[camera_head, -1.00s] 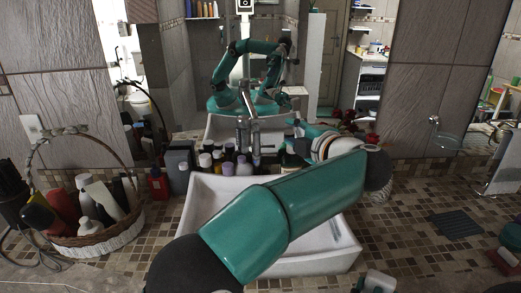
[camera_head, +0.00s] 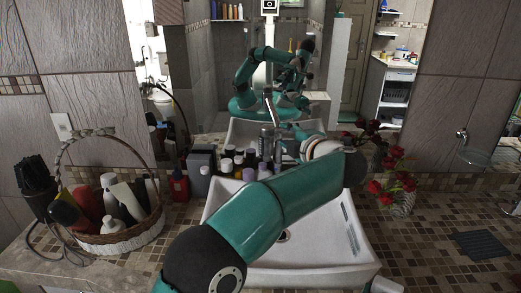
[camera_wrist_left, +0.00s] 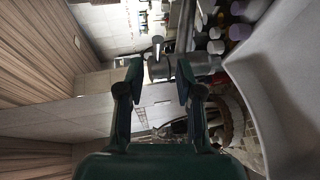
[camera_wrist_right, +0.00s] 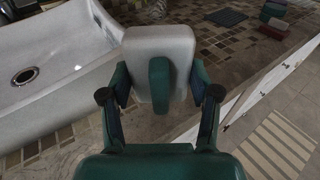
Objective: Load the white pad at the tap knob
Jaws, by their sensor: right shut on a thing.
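The white pad (camera_wrist_right: 158,60) has a green grip on its back. My right gripper (camera_wrist_right: 158,85) is shut on that grip. The pad is above the counter, right of the sink; its edge shows at the bottom of the head view (camera_head: 386,286). The metal tap (camera_head: 268,140) stands behind the sink, its knob (camera_head: 272,110) a slanted lever on top. In the left wrist view, my left gripper (camera_wrist_left: 159,68) is open, with the tap (camera_wrist_left: 170,66) and its knob (camera_wrist_left: 157,44) seen between and beyond its fingers. Whether it touches them I cannot tell.
The white sink (camera_head: 350,262) lies under my left arm. Several bottles (camera_head: 239,163) stand left of the tap. A wicker basket (camera_head: 118,241) with bottles is at left. A vase with red flowers (camera_head: 396,186) stands right of the sink. A mirror is behind. The right counter is mostly clear.

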